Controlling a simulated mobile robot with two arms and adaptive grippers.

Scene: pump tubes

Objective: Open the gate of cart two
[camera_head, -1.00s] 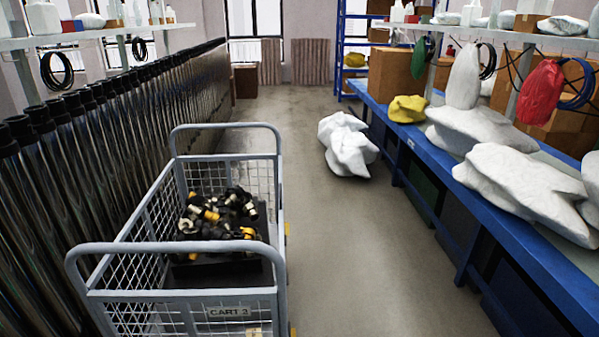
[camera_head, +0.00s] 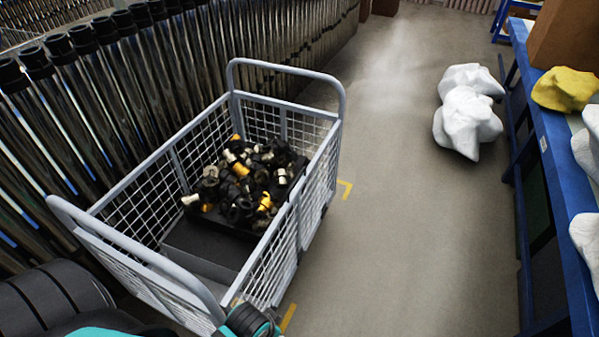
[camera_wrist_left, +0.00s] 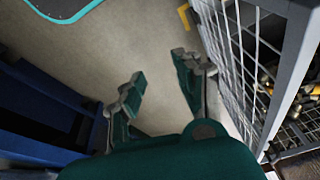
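The grey mesh cart (camera_head: 300,218) stands at the centre left, its CART 2 label not showing in the current head view. Its right-hand mesh side (camera_head: 318,180) is upright and looks closed. In the left wrist view the cart's mesh (camera_wrist_left: 240,75) runs down the right side. My left gripper (camera_head: 252,320) is at the cart's near right corner, partly cut off by the frame's bottom edge. In the left wrist view the fingers (camera_wrist_left: 158,88) are apart with only floor between them. One finger is close beside the mesh; I cannot tell whether it touches. My right gripper is out of view.
A pile of black and yellow fittings (camera_head: 250,180) lies in the cart. Metal tubes (camera_head: 170,80) line the left side. A blue bench (camera_head: 560,190) runs along the right. White sacks (camera_head: 467,115) lie on the floor; the aisle between cart and bench is otherwise clear.

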